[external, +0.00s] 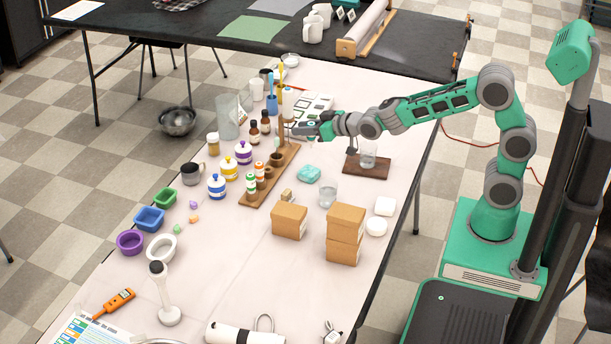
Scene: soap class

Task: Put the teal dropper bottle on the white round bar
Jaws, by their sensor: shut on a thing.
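My gripper (293,130) is over the far end of the wooden rack, at the back middle of the table. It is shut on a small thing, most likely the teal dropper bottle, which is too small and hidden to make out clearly. The white round bar (376,227) lies flat near the table's right edge, in front of a white square bar (385,206). Nothing lies on top of the round bar. My gripper is far to its left and back.
Wooden rack (262,187) holds small striped bottles. Amber bottles (255,134) stand left of my gripper.

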